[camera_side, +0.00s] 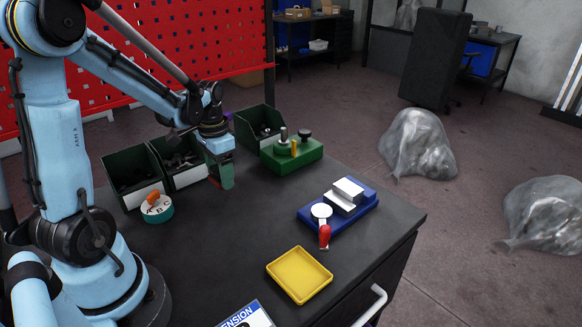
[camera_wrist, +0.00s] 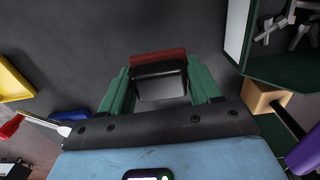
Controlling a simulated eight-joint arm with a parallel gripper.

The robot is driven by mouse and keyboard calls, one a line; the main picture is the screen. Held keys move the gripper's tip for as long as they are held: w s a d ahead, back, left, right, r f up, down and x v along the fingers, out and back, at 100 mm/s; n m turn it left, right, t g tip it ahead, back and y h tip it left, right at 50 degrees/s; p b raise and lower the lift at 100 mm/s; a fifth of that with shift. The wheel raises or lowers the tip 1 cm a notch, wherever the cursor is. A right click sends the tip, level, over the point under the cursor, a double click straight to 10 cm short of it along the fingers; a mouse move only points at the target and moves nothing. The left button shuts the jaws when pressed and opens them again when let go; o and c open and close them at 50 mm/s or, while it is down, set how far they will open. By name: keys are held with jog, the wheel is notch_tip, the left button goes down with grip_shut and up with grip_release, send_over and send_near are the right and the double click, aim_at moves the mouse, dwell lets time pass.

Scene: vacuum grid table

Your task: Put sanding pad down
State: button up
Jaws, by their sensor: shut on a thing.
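The sanding pad (camera_wrist: 158,66), a dark block with a red far edge, sits between the green fingers of my gripper (camera_wrist: 160,88) in the wrist view. My gripper is shut on it. In the side view my gripper (camera_side: 223,178) points down, low over the black table (camera_side: 235,235), just right of the green bins. Only a small red edge of the pad (camera_side: 214,182) shows there, as the fingers hide most of it. I cannot tell whether the pad touches the table.
Green bins (camera_side: 128,165) with dark parts stand behind and left. A green peg block (camera_side: 305,157), a blue fixture with a red-handled lever (camera_side: 362,203) and a yellow tray (camera_side: 299,275) are right. The middle is clear.

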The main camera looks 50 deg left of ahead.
aim_at(223, 195)
jog(key=shift+a+f, duration=0.25)
jog(key=shift+f, duration=1.85)
jog(key=shift+f, duration=0.5)
